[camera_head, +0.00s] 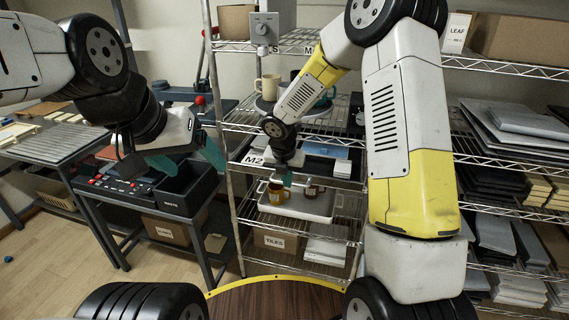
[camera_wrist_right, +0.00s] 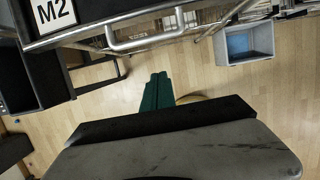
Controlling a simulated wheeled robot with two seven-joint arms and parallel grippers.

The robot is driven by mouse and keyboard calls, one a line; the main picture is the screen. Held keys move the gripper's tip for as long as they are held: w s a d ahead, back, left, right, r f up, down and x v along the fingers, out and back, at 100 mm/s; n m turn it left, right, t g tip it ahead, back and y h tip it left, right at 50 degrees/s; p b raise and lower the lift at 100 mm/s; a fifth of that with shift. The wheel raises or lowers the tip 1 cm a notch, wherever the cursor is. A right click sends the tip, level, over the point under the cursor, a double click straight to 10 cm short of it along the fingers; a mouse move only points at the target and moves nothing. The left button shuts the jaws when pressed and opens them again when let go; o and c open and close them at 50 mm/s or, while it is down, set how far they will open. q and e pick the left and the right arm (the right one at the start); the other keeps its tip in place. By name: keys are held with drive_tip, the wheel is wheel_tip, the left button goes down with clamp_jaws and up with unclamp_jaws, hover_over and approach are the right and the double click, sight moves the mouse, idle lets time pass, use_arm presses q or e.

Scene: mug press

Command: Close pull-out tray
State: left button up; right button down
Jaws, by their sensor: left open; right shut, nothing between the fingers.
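The pull-out tray is the dark one with the M2 label (camera_head: 254,160) on its front, in the middle of the wire rack. Pale boxes show inside it, and my right arm hides part of it. In the right wrist view its dark front (camera_wrist_right: 88,28) and metal handle (camera_wrist_right: 150,38) cross the top. My right gripper (camera_head: 288,180) is shut and empty in front of the tray; its teal fingers (camera_wrist_right: 158,92) appear below the handle, apart from it in the picture. My left gripper (camera_head: 186,160) is open and empty, above the black bin at the left.
Below the tray, a white tray (camera_head: 318,209) holds a brown mug (camera_head: 277,194) and another mug. A cream mug (camera_head: 268,87) stands on the shelf above. A side table (camera_head: 150,205) with a black bin stands left. A grey bin (camera_wrist_right: 245,68) is on the floor right.

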sight(295, 174)
drive_tip(key=w+d+f, duration=0.1)
drive_tip(key=w+f, duration=0.3)
drive_tip(key=w, duration=0.1)
drive_tip(key=shift+d+f, duration=0.25)
drive_tip(key=shift+f, duration=0.15)
drive_tip(key=w, duration=0.1)
drive_tip(key=w+d, duration=0.1)
drive_tip(key=w, duration=0.2)
drive_tip(key=shift+w+d, duration=0.3)
drive_tip(key=shift+d, duration=0.05)
drive_tip(key=shift+w+r, duration=0.1)
drive_tip(key=shift+w, duration=0.1)
